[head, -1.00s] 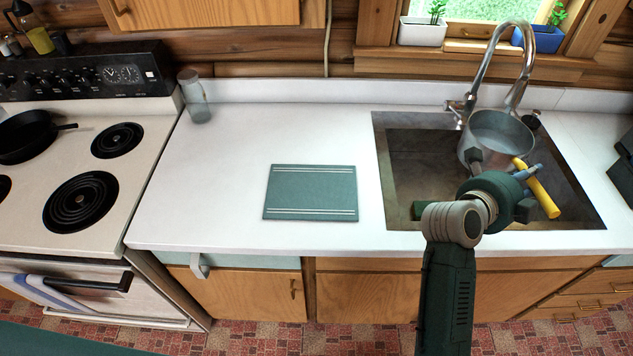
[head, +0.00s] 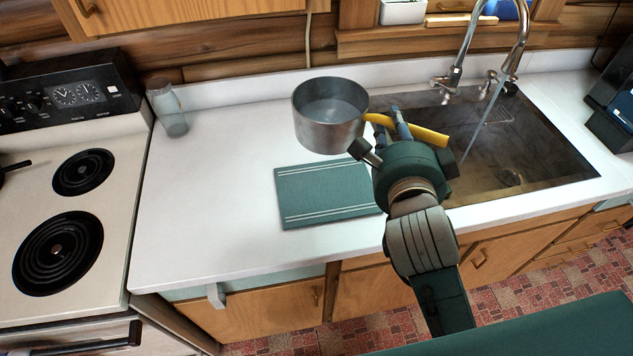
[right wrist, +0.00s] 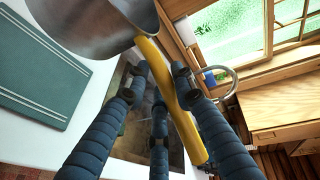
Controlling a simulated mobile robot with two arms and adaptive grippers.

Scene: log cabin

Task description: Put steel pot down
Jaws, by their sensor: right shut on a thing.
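The steel pot (head: 329,128) is upright, with what looks like water inside, and has a yellow handle (head: 428,136). My right gripper (head: 398,124) is shut on the handle. The pot hangs over the white counter, just behind the green mat (head: 320,192); I cannot tell whether it touches the counter. In the right wrist view, the handle (right wrist: 177,100) lies between my dark padded fingers and the pot (right wrist: 85,22) is at the top left. The mat (right wrist: 42,62) is flat and bare. My left gripper is not in view.
The sink (head: 540,160) is at the right, with water running from the faucet (head: 462,62). A glass jar (head: 168,108) stands at the counter's left back, near the stove (head: 95,195). The counter (head: 215,190) is clear left of the mat.

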